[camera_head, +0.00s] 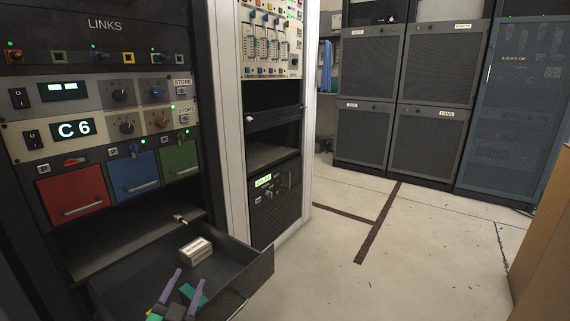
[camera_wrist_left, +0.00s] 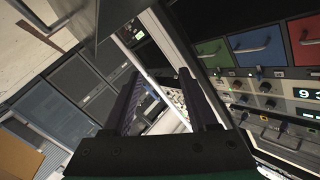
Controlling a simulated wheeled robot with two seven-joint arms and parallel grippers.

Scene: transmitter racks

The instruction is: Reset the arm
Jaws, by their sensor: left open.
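My left gripper (camera_head: 186,281) is low in the head view, in front of the open drawer; its two purple fingers stand apart with nothing between them. In the left wrist view the fingers (camera_wrist_left: 160,73) also show apart and empty, with the racks beyond them. The rest of the left arm is mostly out of the picture. My right gripper is in neither view.
An open dark drawer (camera_head: 258,276) juts from the left rack, holding a small white labelled box (camera_head: 195,251). Above are red (camera_head: 73,195), blue (camera_head: 134,176) and green (camera_head: 179,160) panels. A brown box (camera_head: 545,250) stands at right. The middle floor (camera_head: 420,260) is clear.

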